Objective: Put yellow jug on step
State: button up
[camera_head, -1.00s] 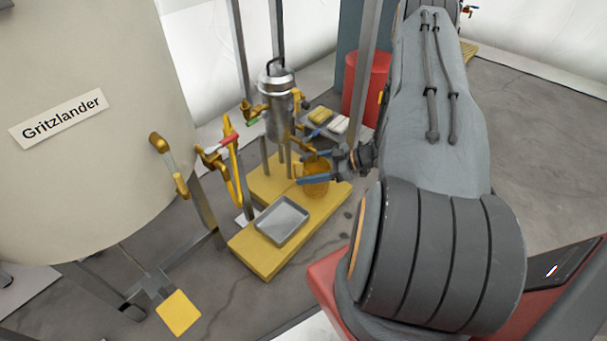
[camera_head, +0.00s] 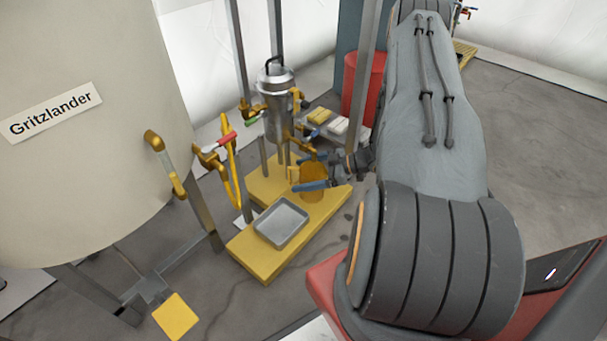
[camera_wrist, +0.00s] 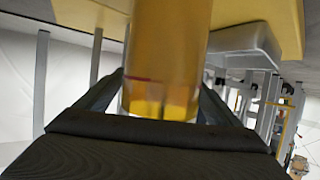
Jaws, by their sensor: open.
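The yellow jug (camera_head: 313,176) is upright at the right rear part of the yellow step (camera_head: 262,264), with its handle toward the left. In the head view it appears to stand on the step; its base is partly hidden by a finger. My gripper (camera_head: 309,172) is open, with its blue fingers on either side of the jug. In the wrist view the jug (camera_wrist: 165,55) fills the middle between the two dark fingers, close to the palm. Whether either finger touches it I cannot tell.
A grey tray (camera_head: 281,222) lies on the front part of the step. A steel vessel (camera_head: 277,115) with taps stands behind the jug. A large tank (camera_head: 85,180) is at the left. A red drum (camera_head: 362,88) stands behind my wrist.

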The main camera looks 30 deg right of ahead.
jog(key=shift+r, duration=0.15)
jog(key=shift+s+d+r, duration=0.2)
jog(key=shift+d, duration=0.05)
jog(key=p+v, duration=0.4)
jog(key=v, duration=0.7)
jog(key=shift+s+d, duration=0.1)
